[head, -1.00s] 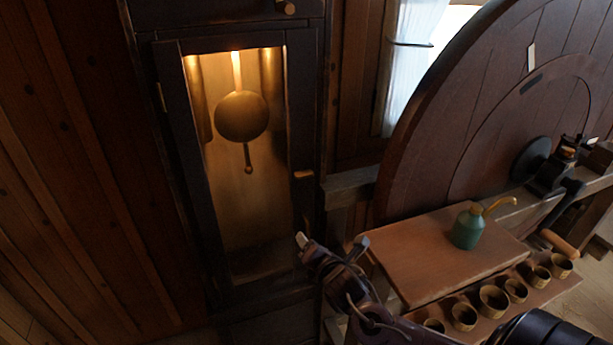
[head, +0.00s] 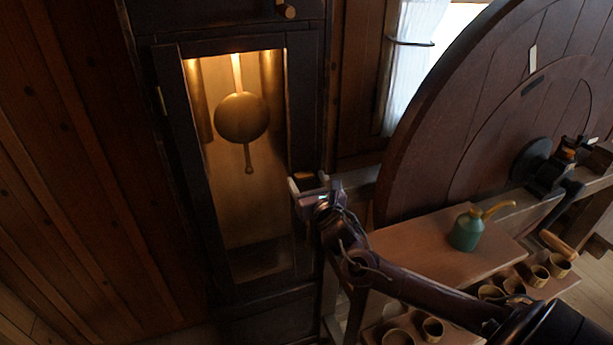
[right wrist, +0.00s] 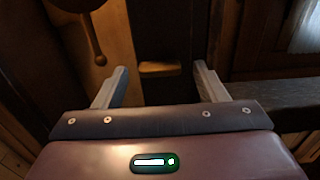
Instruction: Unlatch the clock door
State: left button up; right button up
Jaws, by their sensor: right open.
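The clock door (head: 182,120) is a dark wooden frame around a lit glass pane, and it looks shut. Behind the glass hang a round brass pendulum (head: 241,117) and brass weights. The latch (head: 304,176) is a small wooden piece on the right side of the door; it also shows in the right wrist view (right wrist: 160,69), just beyond and between the fingertips. My right gripper (head: 314,184) is open in front of the latch, with a finger on either side; it also shows in the right wrist view (right wrist: 160,82). I cannot tell whether it touches the latch. My left gripper is not in view.
A large round wooden wheel (head: 440,130) stands to the right. A bench board (head: 420,245) holds a green oil can (head: 467,230), with several small cups (head: 540,275) below it. A wooden ledge (right wrist: 270,92) lies right of the gripper. A wooden wall (head: 70,150) is at left.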

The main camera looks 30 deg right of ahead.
jog(key=shift+w+d, duration=0.15)
jog(key=shift+w, duration=0.5)
jog(key=c, duration=1)
